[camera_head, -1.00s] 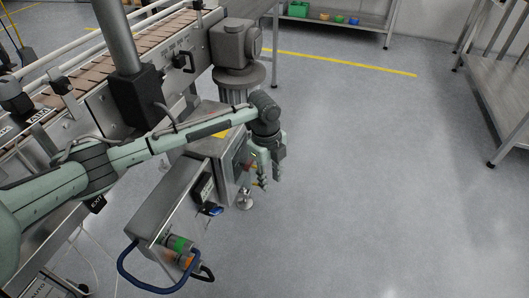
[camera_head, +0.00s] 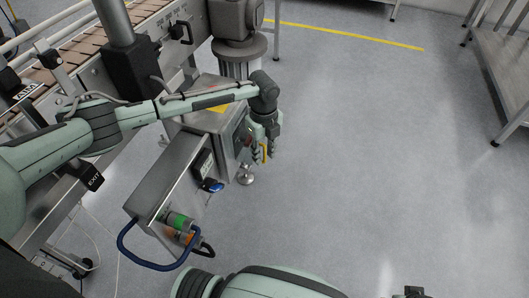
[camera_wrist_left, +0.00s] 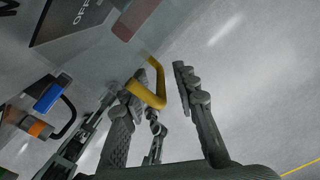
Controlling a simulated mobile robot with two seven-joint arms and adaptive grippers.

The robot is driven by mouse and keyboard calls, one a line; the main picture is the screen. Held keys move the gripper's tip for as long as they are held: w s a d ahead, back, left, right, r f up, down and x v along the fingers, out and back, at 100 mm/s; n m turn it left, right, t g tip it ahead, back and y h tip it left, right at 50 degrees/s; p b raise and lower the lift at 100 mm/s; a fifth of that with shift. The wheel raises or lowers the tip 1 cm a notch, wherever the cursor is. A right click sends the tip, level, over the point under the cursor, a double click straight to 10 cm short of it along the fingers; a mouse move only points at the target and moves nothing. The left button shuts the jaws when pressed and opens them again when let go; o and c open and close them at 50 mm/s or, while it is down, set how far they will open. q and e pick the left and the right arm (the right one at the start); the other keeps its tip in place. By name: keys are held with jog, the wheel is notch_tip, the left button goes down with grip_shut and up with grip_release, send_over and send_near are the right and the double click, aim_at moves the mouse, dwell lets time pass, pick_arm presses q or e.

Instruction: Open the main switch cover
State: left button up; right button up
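A yellow handle (camera_wrist_left: 153,84) shows in the left wrist view, on the edge of a see-through panel that looks like the main switch cover. Lettering reading "OFF" lies behind that panel. My left gripper (camera_wrist_left: 160,95) is open, with the handle between its fingers, nearer the left one. I cannot tell whether a finger touches it. In the head view, my left gripper (camera_head: 263,152) hangs beside the steel control box (camera_head: 208,118), with a bit of yellow between its fingers. The box's switch face is mostly hidden there. My right gripper is not clearly shown; only part of that arm appears at the bottom.
A lower steel box (camera_head: 163,190) carries a blue switch (camera_head: 212,185), green and orange parts and a blue cable loop (camera_head: 150,264). The conveyor (camera_head: 75,55) runs along the upper left. Open floor (camera_head: 370,150) lies right of my left gripper.

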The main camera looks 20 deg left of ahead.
pick_arm(q)
jog(key=shift+c, duration=0.6)
grip_shut()
jog(key=shift+w+r, duration=0.1)
